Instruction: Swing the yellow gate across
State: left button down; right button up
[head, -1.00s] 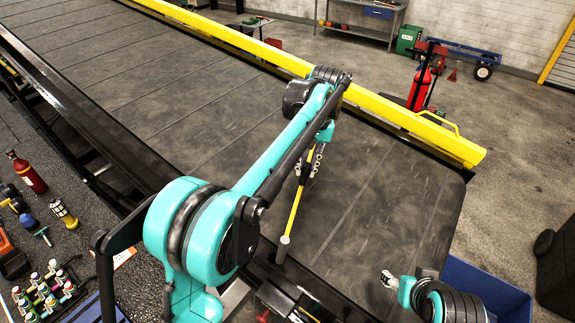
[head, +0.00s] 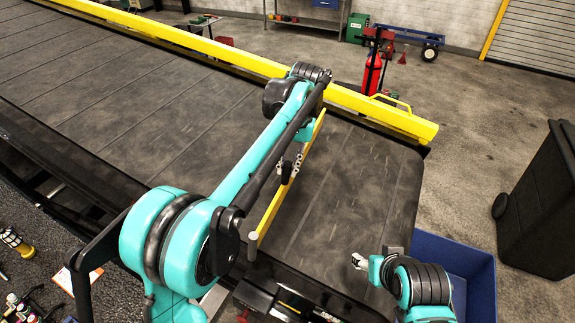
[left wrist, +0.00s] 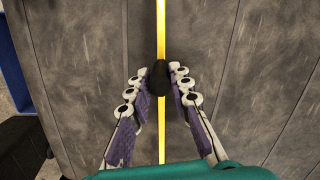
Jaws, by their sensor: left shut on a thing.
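The yellow gate (head: 268,217) is a thin bar pivoted at a grey-capped post on the belt's near edge. It reaches out over the dark belt, partly hidden by my left arm. My left gripper (head: 289,170) is over the belt, shut on the gate's black grip. In the left wrist view the fingers (left wrist: 159,80) stand on both sides of the black grip (left wrist: 159,70), and the yellow bar runs through the middle. My right gripper (head: 360,262) is at the belt's near right, away from the gate; its opening is unclear.
A fixed yellow rail (head: 380,108) runs along the belt's (head: 350,190) far side. A blue bin (head: 470,275) stands by the belt's right end, with a black wheeled bin (head: 545,205) further right. A red extinguisher (head: 372,72) stands behind the rail.

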pick_arm(q)
jog(key=c, duration=1.4)
grip_release()
jog(key=shift+a, duration=0.1)
jog(key=shift+o, duration=0.2)
notch_tip(320, 180, up, 12)
jog(key=w+d, duration=0.1)
jog(key=d, duration=0.1)
